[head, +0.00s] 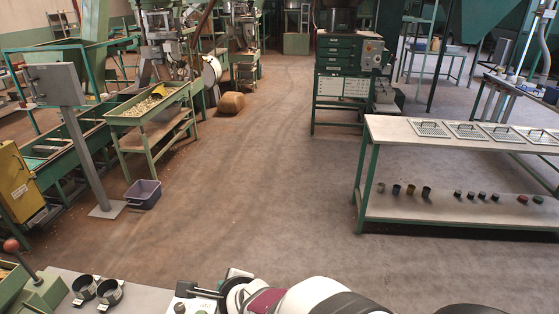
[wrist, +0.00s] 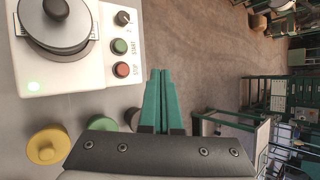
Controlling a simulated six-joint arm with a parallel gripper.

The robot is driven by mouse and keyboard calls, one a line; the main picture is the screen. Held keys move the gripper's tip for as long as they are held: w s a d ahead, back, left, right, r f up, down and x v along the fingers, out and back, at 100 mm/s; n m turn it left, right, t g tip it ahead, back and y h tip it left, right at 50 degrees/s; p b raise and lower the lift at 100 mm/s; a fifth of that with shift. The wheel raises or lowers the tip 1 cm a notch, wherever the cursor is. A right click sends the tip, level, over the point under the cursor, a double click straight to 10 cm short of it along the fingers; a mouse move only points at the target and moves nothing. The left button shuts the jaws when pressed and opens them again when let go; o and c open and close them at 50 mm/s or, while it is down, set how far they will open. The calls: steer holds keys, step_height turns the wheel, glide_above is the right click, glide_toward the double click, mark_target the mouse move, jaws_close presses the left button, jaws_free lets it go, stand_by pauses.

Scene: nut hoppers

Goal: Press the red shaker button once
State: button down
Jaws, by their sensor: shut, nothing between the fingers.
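The red button (wrist: 121,69), labelled STOP, sits on the white shaker unit (wrist: 66,77) in the wrist view. A green button (wrist: 120,46), labelled START, is beside it, and a black knob (wrist: 123,18) is farther along the same panel. My gripper (wrist: 160,73) is shut and empty, its green fingers together. In the picture its tips lie just right of the red button and appear apart from it; their height above the panel is hard to tell. In the head view, part of a white unit (head: 188,304) shows at the bottom edge, partly hidden by my arm.
A yellow disc (wrist: 47,146) and a green disc (wrist: 103,124) lie near my gripper. Two black rings (head: 97,291) stand on the bench left of the unit.

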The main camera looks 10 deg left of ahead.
steer(key=shift+a+y, duration=0.3)
steer(key=shift+a, duration=0.6)
steer(key=shift+f, duration=4.45)
steer(key=shift+f, duration=0.15)
steer(key=shift+f, duration=0.25)
steer(key=shift+f, duration=0.5)
steer(key=shift+r, duration=0.95)
